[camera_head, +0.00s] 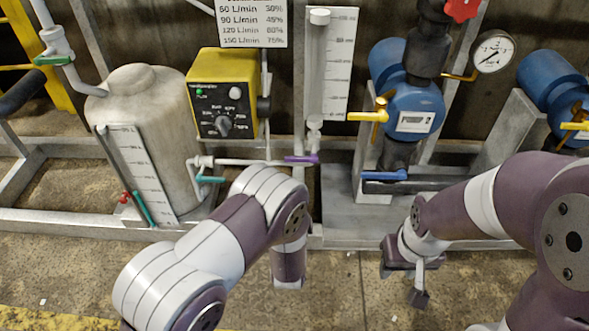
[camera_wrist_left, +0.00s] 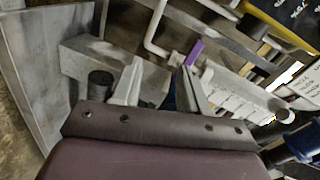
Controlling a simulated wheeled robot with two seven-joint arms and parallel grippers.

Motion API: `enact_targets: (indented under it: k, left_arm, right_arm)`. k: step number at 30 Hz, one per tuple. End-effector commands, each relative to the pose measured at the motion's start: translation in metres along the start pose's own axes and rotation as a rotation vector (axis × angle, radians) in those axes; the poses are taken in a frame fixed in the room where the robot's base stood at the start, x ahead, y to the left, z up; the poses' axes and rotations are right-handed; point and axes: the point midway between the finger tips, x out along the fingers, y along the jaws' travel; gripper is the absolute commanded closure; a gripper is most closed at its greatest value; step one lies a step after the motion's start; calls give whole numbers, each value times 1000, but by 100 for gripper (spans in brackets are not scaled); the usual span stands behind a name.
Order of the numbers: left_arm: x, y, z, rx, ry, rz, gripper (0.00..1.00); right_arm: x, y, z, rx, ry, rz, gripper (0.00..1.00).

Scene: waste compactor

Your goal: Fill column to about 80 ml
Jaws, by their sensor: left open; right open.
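The clear column (camera_head: 316,75) stands upright in front of a white graduated scale (camera_head: 341,65) at the top centre. I cannot make out a liquid level in it. Below it, a purple valve handle (camera_head: 301,158) lies roughly level on the pipe; it also shows in the left wrist view (camera_wrist_left: 194,52). My left arm comes up below the valve, and its fingers are hidden in the head view. In the left wrist view my left gripper (camera_wrist_left: 160,82) is open, with the purple handle just beyond the fingertips, apart from them. My right gripper (camera_head: 405,280) is open and empty, low over the floor.
A grey tank (camera_head: 152,120) with a level scale stands at left. A yellow pump box (camera_head: 222,95) has a dial. A teal handle (camera_head: 210,179) is left of the purple one. Blue (camera_head: 388,175) and yellow (camera_head: 368,116) handles sit at right. A metal frame rail runs along the front.

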Motion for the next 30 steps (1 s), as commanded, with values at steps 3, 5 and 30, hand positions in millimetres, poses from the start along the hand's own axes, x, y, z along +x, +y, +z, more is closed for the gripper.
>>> enact_targets:
  k: [3, 5, 30]
  left_arm:
    - [-1, -36, -4, 160, -3, -161, 56]
    - [1, -40, -5, 204, -4, -183, 56]
    - [124, -62, -7, 218, -3, -177, 56]
  right_arm:
    - [-2, 0, 0, 0, 0, 0, 57]
    - [0, 0, 0, 0, -1, 0, 57]
    - [52, 0, 7, 0, -1, 0, 57]
